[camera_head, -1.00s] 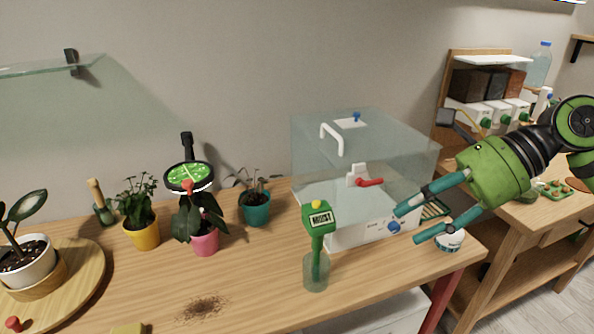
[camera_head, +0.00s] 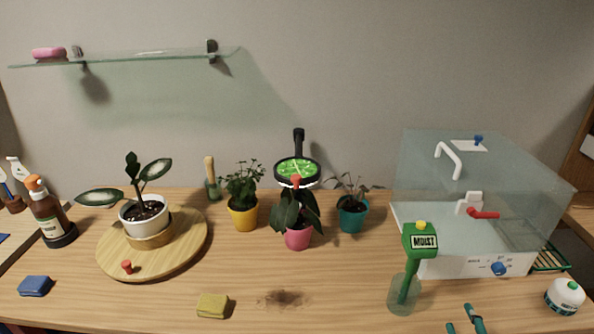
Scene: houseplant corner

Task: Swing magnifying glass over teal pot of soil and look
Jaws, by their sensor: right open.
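The magnifying glass (camera_head: 297,171) has a round black-rimmed lens with a green view in it and a red knob at its front. It hangs on a dark arm from the back, above the pink pot (camera_head: 298,237) with a dark-leaved plant. The teal pot (camera_head: 351,219) holds a drooping, sparse plant and stands just to the right of the pink pot, not under the lens. My right gripper (camera_head: 463,325) shows only its teal fingertips at the bottom edge; they are apart and empty, well in front of the pots. My left gripper is not in view.
A green moisture meter (camera_head: 419,243) stands in a glass jar (camera_head: 403,296) at front right. A clear cabinet (camera_head: 480,185) fills the right. A yellow pot (camera_head: 243,216) and round wooden turntable (camera_head: 196,246) are at left. Spilled soil (camera_head: 283,298) and a yellow sponge (camera_head: 213,306) lie in front.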

